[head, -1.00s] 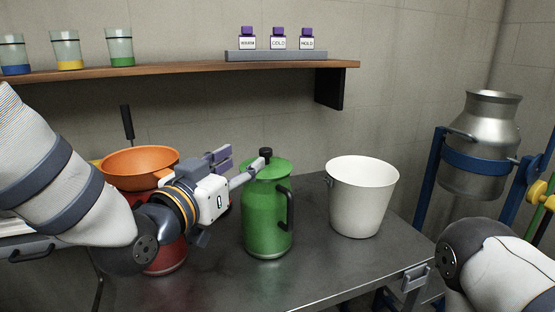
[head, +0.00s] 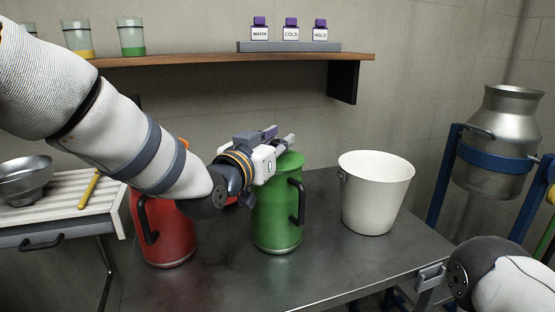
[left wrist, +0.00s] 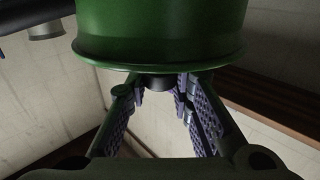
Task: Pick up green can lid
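The green can (head: 277,218) stands upright on the steel table with its dark handle on the right. Its green lid (head: 292,160) is seated on top. My left gripper (head: 281,137) is at the top of the can, coming in from the left. It hides the lid's black knob in the head view. In the left wrist view, the dark knob (left wrist: 159,83) shows between the fingertips of my left gripper (left wrist: 162,90), below the lid's rim (left wrist: 110,62). The fingers look open around the knob; I cannot tell whether they touch it. My right gripper is out of view.
A red can (head: 167,235) stands left of the green can, partly behind my left arm. A white bucket (head: 376,195) stands to the right. A shelf (head: 200,60) runs above. A metal churn (head: 497,150) sits in a blue stand at right. The table front is clear.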

